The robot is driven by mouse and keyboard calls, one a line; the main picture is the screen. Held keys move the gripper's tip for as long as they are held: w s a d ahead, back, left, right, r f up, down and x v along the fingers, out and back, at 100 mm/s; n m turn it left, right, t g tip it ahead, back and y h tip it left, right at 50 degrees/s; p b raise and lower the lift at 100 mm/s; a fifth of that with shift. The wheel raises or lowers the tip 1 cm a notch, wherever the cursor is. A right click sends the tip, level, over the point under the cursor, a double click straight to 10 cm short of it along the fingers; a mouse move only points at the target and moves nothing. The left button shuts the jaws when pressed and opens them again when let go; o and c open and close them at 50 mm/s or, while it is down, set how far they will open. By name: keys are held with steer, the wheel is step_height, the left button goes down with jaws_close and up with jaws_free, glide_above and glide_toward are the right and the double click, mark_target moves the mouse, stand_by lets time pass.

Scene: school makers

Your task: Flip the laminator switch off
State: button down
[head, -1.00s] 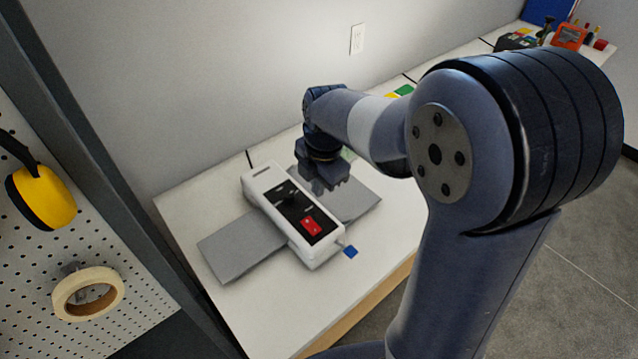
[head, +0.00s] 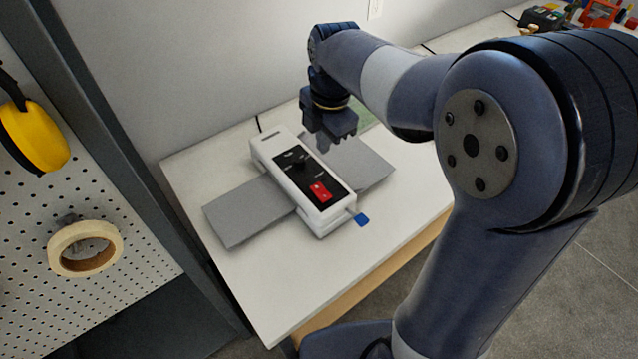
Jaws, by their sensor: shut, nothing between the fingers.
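The laminator (head: 293,168) is a white box with a black top panel, standing on a white table. Its red switch (head: 320,192) is on the panel near the front end, and a dark knob (head: 300,165) is farther back. Which way the switch is tipped is too small to tell. Grey flat trays (head: 245,212) stick out on both sides. A blue tab (head: 361,219) shows at the front end. My gripper (head: 324,148) points down, shut and empty, over the right side of the laminator, behind the switch and apart from it.
The white table (head: 265,295) is bare in front of the laminator. Coloured items (head: 600,12) lie at the far right.

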stand_by(0.3)
steer(key=p, duration=0.1)
glide_toward(317, 187)
steer(key=f, duration=0.5)
steer(key=shift+w+a, duration=0.1)
steer(key=shift+w, duration=0.1)
steer(key=shift+w+f, duration=0.1)
steer(key=shift+f, duration=0.8)
steer(key=shift+w+a+f, duration=0.1)
steer(key=shift+f, duration=0.2)
steer(key=shift+r, duration=0.15)
